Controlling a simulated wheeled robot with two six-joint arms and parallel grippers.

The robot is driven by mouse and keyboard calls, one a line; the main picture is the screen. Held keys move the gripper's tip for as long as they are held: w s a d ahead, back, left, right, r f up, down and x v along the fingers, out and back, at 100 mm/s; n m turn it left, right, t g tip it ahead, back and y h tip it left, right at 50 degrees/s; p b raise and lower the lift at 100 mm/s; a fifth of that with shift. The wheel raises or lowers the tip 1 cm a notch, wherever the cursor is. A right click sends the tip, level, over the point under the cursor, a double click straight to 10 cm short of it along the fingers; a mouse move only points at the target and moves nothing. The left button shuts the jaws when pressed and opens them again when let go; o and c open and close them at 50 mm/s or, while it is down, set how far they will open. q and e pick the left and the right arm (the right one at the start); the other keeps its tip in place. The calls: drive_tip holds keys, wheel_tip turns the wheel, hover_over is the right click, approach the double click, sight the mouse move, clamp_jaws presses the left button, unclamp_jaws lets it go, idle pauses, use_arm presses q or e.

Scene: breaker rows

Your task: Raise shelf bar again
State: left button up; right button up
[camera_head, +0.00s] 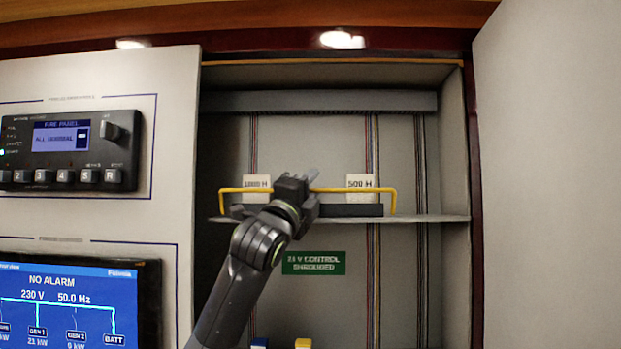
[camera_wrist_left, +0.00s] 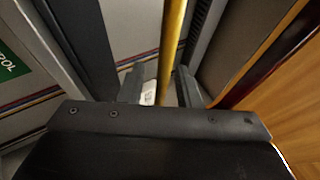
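The yellow shelf bar (camera_head: 350,189) runs across the front of the cabinet shelf (camera_head: 430,218), its bent ends reaching down to about shelf level. It stands a little above the shelf edge. My left gripper (camera_head: 306,181) is at the middle of the bar and covers part of it. In the left wrist view the bar (camera_wrist_left: 173,40) passes between the spread fingers of this gripper (camera_wrist_left: 161,86), nearer the right finger. A gap shows on the left side; contact with the right finger is unclear. My right gripper is out of view.
Two white labelled blocks, one marked 500 H (camera_head: 360,182), and a dark strip (camera_head: 350,210) sit behind the bar on the shelf. A green sign (camera_head: 313,263) is below. Left are a fire panel (camera_head: 70,150) and a blue screen (camera_head: 70,305); an open door panel (camera_head: 550,180) stands right.

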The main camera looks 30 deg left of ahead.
use_arm(q)
drive_tip(key=shift+w, duration=0.15)
clamp_jaws()
drive_tip(key=shift+r, duration=0.1)
drive_tip(key=shift+w+a+r+n+g+y, duration=0.1)
drive_tip(key=shift+w+a+n+g+y, duration=0.2)
drive_tip(key=shift+n+g, duration=0.35)
drive_tip(key=shift+w+a+f+n+g, duration=0.15)
drive_tip(key=shift+w+n+g, duration=0.15)
drive_tip(key=shift+g, duration=0.4)
drive_tip(key=shift+w+a+f+n+g, duration=0.1)
drive_tip(key=shift+w+n+g, duration=0.2)
drive_tip(key=shift+g, duration=0.35)
drive_tip(key=shift+s, duration=0.1)
unclamp_jaws()
drive_tip(key=shift+f, duration=0.1)
